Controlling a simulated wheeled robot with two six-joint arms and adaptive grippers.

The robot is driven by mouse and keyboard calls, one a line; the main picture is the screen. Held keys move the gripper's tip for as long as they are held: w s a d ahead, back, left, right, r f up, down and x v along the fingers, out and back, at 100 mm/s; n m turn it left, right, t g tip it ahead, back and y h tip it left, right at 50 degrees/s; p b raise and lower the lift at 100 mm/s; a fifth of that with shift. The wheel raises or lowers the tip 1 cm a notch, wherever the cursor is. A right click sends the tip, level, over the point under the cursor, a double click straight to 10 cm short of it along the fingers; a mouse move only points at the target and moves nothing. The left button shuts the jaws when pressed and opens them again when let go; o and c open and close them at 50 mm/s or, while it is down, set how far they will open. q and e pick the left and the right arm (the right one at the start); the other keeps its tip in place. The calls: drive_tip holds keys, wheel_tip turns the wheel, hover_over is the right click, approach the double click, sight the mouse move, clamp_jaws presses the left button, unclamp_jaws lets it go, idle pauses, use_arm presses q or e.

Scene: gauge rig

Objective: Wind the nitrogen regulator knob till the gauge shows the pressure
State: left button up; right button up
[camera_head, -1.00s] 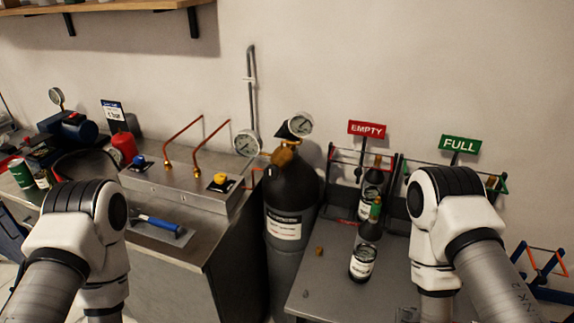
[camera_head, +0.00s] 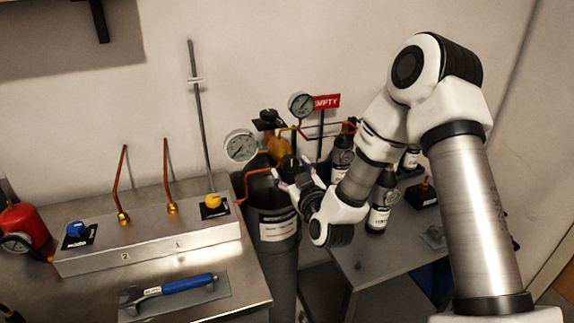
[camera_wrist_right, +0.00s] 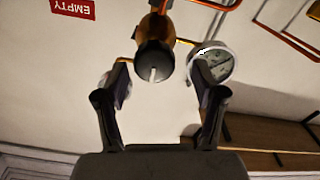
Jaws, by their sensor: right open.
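The nitrogen cylinder (camera_head: 266,190) is dark with a white label and stands between the bench and the table. Its brass regulator (camera_head: 277,147) carries two round white gauges, one on the left (camera_head: 240,146) and one higher on the right (camera_head: 301,104). My right gripper (camera_head: 285,176) is at the regulator. In the right wrist view the black knob (camera_wrist_right: 154,62), with a white mark, lies between the fingers of my open right gripper (camera_wrist_right: 162,80), with gaps on both sides. One gauge (camera_wrist_right: 212,65) shows behind the right finger; another is mostly hidden behind the left. My left gripper is out of view.
The steel bench with a manifold box (camera_head: 150,246), copper pipes and a blue-handled wrench (camera_head: 170,289) is at the left. Labelled bottles (camera_head: 379,207) stand on the grey table (camera_head: 375,262) beside my right arm. A red EMPTY sign (camera_head: 327,101) is behind.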

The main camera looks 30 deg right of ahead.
drive_tip(key=shift+x, duration=0.85)
drive_tip(key=shift+w+d, duration=0.3)
drive_tip(key=shift+d, duration=0.25)
drive_tip(key=shift+a, duration=0.25)
drive_tip(key=c, duration=1.1)
drive_tip(key=shift+f, duration=0.1)
drive_tip(key=shift+c, duration=0.2)
drive_tip(key=shift+f, duration=0.1)
